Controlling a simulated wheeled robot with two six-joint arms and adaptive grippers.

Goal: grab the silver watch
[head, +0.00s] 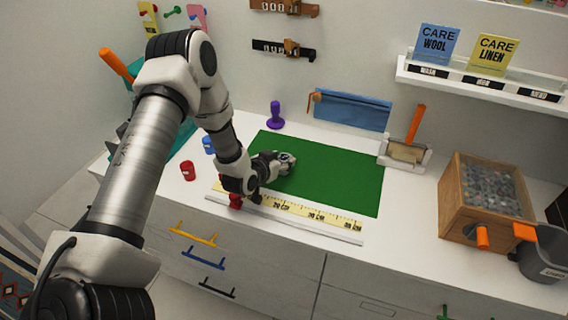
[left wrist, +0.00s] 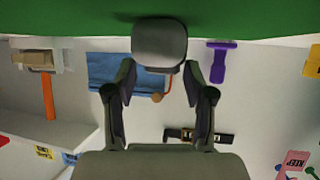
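In the head view a small silver-grey watch (head: 287,159) with a dark face sits on the green mat (head: 335,178), right at the tips of my left gripper (head: 276,160). In the left wrist view a rounded grey block (left wrist: 160,45) appears between the fingertips of my left gripper (left wrist: 160,70); I cannot tell if it is the watch or its support. The fingers are spread wide, one on each side of it, and I cannot tell whether they touch it. My right gripper is not in view.
A purple stamp-like thing (head: 275,114) stands behind the mat. A yellow ruler (head: 300,210) lies along its front edge. Red (head: 188,170) and blue (head: 208,145) pieces are at left. A wooden box (head: 486,200) and grey bin (head: 545,252) stand at right. Belts (head: 284,48) hang on the wall.

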